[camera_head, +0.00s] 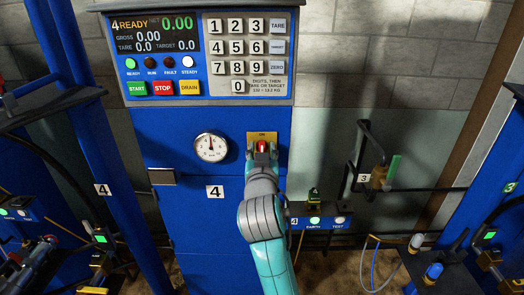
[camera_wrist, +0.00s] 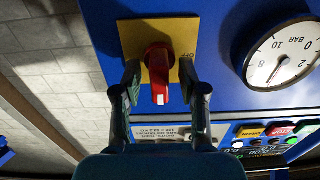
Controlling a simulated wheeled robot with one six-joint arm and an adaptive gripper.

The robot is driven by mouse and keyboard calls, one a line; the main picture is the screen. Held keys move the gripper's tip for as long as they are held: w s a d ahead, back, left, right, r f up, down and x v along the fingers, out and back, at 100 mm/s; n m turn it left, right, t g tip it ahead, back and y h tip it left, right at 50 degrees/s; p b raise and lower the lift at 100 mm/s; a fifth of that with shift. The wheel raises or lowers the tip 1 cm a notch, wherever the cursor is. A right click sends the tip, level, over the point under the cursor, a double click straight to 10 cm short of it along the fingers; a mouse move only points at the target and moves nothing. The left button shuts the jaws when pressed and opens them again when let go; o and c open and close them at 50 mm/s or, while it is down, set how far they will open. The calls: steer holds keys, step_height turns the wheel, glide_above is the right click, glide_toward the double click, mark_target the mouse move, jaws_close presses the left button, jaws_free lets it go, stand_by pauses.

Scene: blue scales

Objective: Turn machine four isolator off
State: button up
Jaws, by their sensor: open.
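The isolator is a red rotary handle (camera_wrist: 157,62) on a yellow plate (camera_wrist: 128,38), on the blue front of machine four. In the wrist view OFF is printed at the plate's right side. The handle lies up and down there, its white-marked end toward the picture's bottom. In the head view the handle (camera_head: 262,146) is partly hidden by my gripper, and the plate (camera_head: 262,134) seems to read ON at its top. My gripper (camera_wrist: 160,80) is open, one finger on each side of the handle. Gaps show beside the handle; contact is not seen.
The pressure gauge (camera_head: 211,147) is left of the isolator, and the control panel (camera_head: 205,60) with keypad and buttons above it. A small box (camera_head: 318,222) with EARTH and TEST lights is low at the right. A black bracket (camera_head: 366,150) stands farther right. Neighbouring machines flank both sides.

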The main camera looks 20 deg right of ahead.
jaws_close()
steer(key=shift+n, duration=0.3)
steer(key=n, duration=0.3)
steer(key=shift+a+n, duration=0.15)
steer(key=shift+n, duration=0.15)
steer(key=n, duration=0.4)
steer(key=shift+a+f+n, duration=0.1)
steer(key=shift+n, duration=0.2)
steer(key=n, duration=0.4)
steer(key=shift+a+f+n, duration=0.1)
steer(key=shift+f+n, duration=0.05)
steer(key=shift+n, duration=0.15)
steer(key=shift+w+f+n, duration=0.1)
steer(key=shift+f+n, duration=0.05)
steer(key=shift+n, duration=2.15)
